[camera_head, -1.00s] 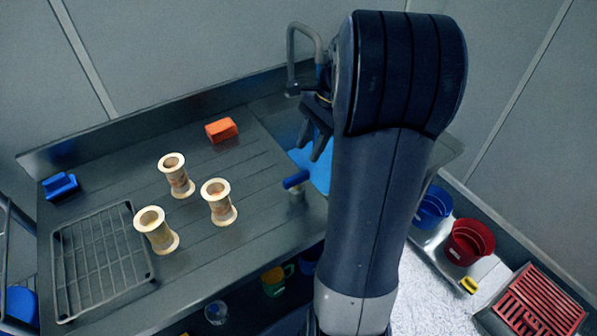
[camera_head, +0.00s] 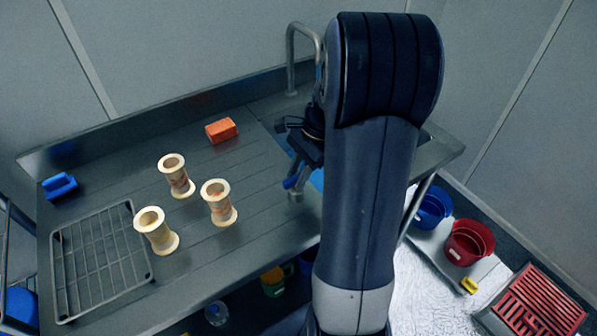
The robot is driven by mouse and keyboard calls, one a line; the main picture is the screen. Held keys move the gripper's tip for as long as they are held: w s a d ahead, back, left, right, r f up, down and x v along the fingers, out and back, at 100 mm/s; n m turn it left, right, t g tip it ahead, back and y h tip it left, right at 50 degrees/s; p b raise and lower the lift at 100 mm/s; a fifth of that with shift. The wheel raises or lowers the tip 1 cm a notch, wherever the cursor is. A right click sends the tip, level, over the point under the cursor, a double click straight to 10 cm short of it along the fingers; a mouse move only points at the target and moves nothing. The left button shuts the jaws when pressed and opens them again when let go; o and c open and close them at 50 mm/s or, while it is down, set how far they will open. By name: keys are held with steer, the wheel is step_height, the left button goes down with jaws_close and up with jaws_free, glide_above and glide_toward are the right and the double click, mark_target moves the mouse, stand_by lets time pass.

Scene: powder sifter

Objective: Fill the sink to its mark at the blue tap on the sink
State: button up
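The blue tap (camera_head: 290,183) is a small blue lever on a grey post at the sink's front left. My gripper (camera_head: 297,172) is down at this lever, its dark fingers overlapping it in the picture. I cannot tell whether they are closed on it. The sink (camera_head: 270,122) is mostly hidden behind my arm. A patch of blue (camera_head: 317,181) shows inside it, but its level and the mark cannot be seen. The grey curved spout (camera_head: 291,60) rises at the back of the sink, its outlet end partly hidden by my arm.
On the drainboard stand three cream spools (camera_head: 219,203), an orange block (camera_head: 221,130), a blue brush-like item (camera_head: 60,186) and a wire rack (camera_head: 100,262). Right of the bench are a blue bucket (camera_head: 433,207), a red bucket (camera_head: 468,243) and a red grate (camera_head: 537,302).

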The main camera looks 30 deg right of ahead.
jaws_close()
steer(key=shift+r, duration=0.1)
steer(key=shift+r+n+p, duration=0.1)
steer(key=shift+n+p, duration=0.3)
steer(key=shift+p, duration=0.2)
steer(key=shift+w+f+n+g, duration=0.1)
steer(key=shift+f+n+g, duration=0.15)
steer(key=shift+n, duration=0.25)
